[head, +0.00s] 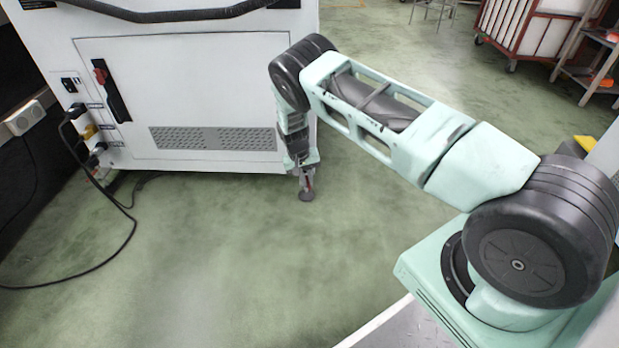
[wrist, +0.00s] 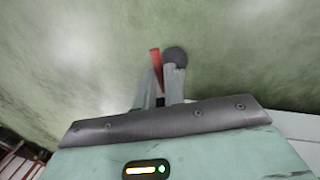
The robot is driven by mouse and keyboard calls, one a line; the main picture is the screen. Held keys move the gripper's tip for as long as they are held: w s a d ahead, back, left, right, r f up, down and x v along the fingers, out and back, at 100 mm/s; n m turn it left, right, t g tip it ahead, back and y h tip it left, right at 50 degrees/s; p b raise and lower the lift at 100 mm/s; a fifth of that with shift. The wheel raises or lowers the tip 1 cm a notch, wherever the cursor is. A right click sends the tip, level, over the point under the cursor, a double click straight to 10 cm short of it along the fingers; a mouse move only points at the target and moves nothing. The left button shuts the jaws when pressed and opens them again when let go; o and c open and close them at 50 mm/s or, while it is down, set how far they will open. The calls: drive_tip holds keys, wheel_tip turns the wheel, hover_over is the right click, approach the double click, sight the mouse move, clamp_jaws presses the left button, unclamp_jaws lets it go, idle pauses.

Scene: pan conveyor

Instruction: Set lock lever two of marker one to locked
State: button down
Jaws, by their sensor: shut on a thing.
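The marker is the big white cabinet (head: 190,90) at the upper left of the head view. A small red lever (wrist: 155,58) stands between my finger tips in the wrist view, beside a dark round foot (wrist: 175,55). The foot also shows on the floor at the cabinet's lower right corner in the head view (head: 306,196). My gripper (wrist: 161,78) points down there and is shut on the red lever; in the head view it is small (head: 306,178). My fingers hide part of the lever. I cannot tell whether it is locked.
The green floor (head: 230,260) in front is clear. A red-framed cart (head: 530,30) stands far right.

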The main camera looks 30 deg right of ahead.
drive_tip(key=shift+w+a+m, duration=0.15)
drive_tip(key=shift+a+m, duration=0.05)
drive_tip(key=shift+m, duration=0.4)
drive_tip(key=shift+w+a+m, duration=0.1)
drive_tip(key=shift+a+m, duration=0.05)
drive_tip(key=shift+m, duration=0.45)
drive_tip(key=c, duration=1.5)
unclamp_jaws()
wheel_tip(320, 180, up, 17)
drive_tip(key=w+a+p, duration=0.2)
drive_tip(key=a+p, duration=0.1)
drive_tip(key=p, duration=0.4)
